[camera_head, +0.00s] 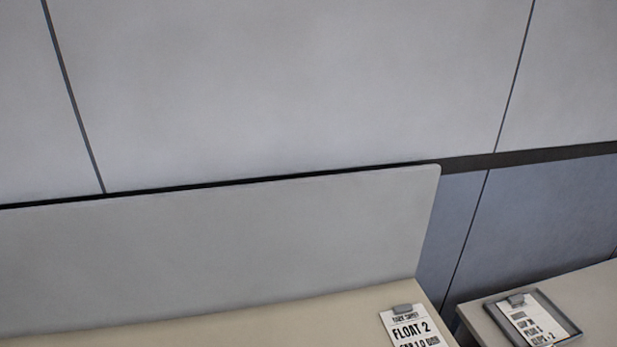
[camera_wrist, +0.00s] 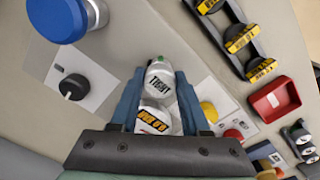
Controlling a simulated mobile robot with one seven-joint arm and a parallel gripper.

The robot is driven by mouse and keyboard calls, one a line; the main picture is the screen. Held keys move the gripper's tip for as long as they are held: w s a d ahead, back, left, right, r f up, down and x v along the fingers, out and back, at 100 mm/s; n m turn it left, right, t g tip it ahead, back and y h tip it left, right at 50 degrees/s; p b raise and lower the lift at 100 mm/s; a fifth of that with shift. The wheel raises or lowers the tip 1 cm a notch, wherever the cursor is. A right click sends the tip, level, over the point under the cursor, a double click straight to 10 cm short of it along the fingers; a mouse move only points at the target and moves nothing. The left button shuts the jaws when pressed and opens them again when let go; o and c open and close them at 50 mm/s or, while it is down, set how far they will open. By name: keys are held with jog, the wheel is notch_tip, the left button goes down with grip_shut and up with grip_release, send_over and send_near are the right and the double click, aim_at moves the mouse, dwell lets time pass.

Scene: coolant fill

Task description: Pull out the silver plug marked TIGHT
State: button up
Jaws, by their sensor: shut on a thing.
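The silver plug marked TIGHT (camera_wrist: 159,78) shows in the wrist view, between the blue fingers of my gripper (camera_wrist: 161,88). My gripper is shut on it. A silver-white part with a yellow label (camera_wrist: 153,119), which seems to read 0.8 BAR, sits just below it, nearer my palm. I cannot tell whether the two are one piece. The plug's lower end and what lies under it are hidden. Neither the plug nor my gripper shows in the head view.
In the wrist view, a blue round cap (camera_wrist: 58,18) and a black knob (camera_wrist: 73,88) lie left. Yellow (camera_wrist: 208,112) and red (camera_wrist: 233,134) knobs, a red tray (camera_wrist: 274,101) and a dark rack (camera_wrist: 228,28) lie right. The head view shows a FLOAT 2 card (camera_head: 412,328).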

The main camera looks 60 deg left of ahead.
jog(key=shift+r+p, duration=1.9)
